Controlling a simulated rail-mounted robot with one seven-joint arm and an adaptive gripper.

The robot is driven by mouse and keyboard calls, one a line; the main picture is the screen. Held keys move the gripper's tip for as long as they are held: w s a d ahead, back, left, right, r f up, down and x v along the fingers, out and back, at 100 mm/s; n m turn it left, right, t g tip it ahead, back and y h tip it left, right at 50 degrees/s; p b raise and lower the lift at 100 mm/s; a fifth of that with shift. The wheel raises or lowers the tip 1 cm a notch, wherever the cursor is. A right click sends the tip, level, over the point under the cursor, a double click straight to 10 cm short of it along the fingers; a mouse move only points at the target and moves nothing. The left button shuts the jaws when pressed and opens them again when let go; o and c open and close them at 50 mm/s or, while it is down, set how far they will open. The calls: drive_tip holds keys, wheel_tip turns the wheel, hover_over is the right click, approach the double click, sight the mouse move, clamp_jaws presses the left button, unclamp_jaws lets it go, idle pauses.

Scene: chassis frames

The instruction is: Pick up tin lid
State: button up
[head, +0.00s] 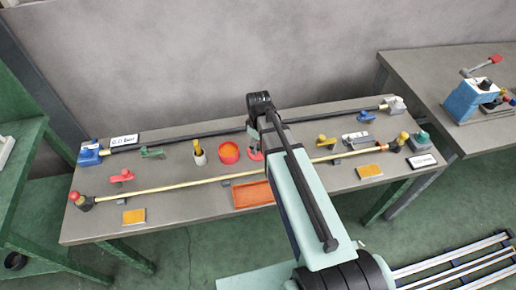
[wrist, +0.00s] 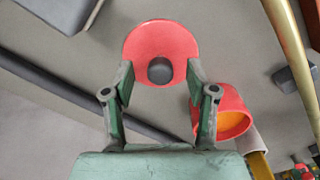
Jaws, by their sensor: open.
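The tin lid (wrist: 160,38) is a round red disc with a dark knob at its centre in the wrist view. In the head view only a red sliver of the lid (head: 257,155) shows beside my arm. My gripper (wrist: 160,76) is open, with one fingertip on each side of the knob, overlapping the lid's near edge in the picture. Nothing is between the fingers but the view of the lid and knob. I cannot tell how high the fingertips are above it. The open red tin (head: 229,153), orange inside, stands just left of the lid; the wrist view shows the tin (wrist: 234,112) beside the right finger.
A cup with a yellow handle (head: 198,152) stands left of the tin. A long pale rod (head: 160,188) runs across the front of the bench and a dark rail (head: 180,137) across the back. An orange tray (head: 252,194) lies in front.

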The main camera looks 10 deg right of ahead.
drive_tip(key=shift+f, duration=0.9)
clamp_jaws()
drive_tip(key=shift+r, duration=0.1)
